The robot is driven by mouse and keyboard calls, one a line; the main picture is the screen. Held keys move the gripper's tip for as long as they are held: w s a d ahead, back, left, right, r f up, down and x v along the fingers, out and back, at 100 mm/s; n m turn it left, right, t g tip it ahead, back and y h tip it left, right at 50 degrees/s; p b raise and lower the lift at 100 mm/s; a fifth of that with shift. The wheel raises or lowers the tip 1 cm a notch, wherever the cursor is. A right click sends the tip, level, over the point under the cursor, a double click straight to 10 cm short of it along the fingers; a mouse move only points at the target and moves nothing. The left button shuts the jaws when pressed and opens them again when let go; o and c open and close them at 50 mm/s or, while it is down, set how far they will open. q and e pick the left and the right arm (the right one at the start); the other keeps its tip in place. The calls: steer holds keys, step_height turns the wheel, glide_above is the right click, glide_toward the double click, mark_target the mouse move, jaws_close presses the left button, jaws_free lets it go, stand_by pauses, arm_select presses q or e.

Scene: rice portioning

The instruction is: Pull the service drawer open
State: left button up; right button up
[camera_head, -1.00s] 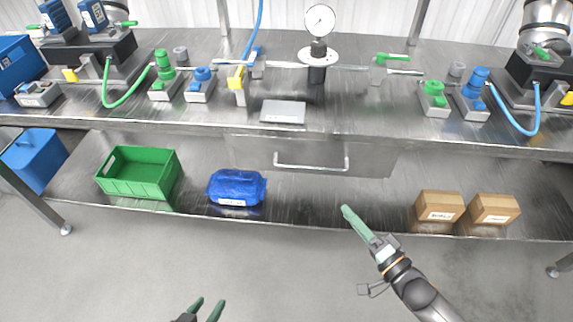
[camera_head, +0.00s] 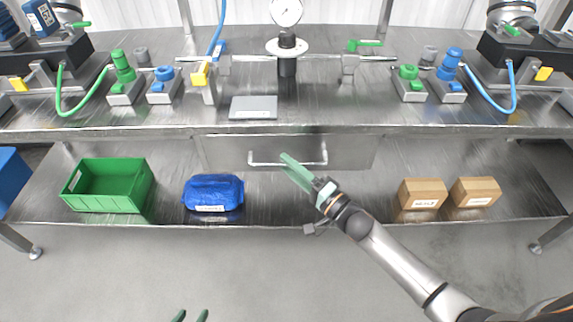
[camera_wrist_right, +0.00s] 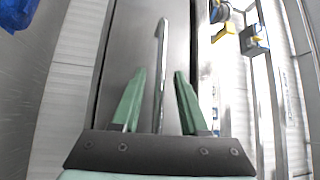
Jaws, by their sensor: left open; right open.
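The service drawer (camera_head: 225,153) is a metal front under the worktop, and it looks shut. Its bar handle (camera_head: 262,163) runs along the front. In the right wrist view the handle (camera_wrist_right: 160,75) stands between the two green fingers of my right gripper (camera_wrist_right: 158,100). The fingers are apart, one on each side of the bar, and do not appear to touch it. My left gripper (camera_head: 191,315) is open and empty at the bottom edge, far from the drawer.
On the lower shelf are a green crate (camera_head: 105,205), a blue packet (camera_head: 213,192) and two cardboard boxes (camera_head: 424,193) (camera_head: 474,191). A grey plate (camera_head: 254,107) lies on the worktop above the drawer. The floor in front is clear.

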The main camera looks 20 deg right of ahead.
steer(key=shift+w+a, duration=0.3)
steer(key=shift+w, duration=0.3)
jaws_close()
stand_by(1.1)
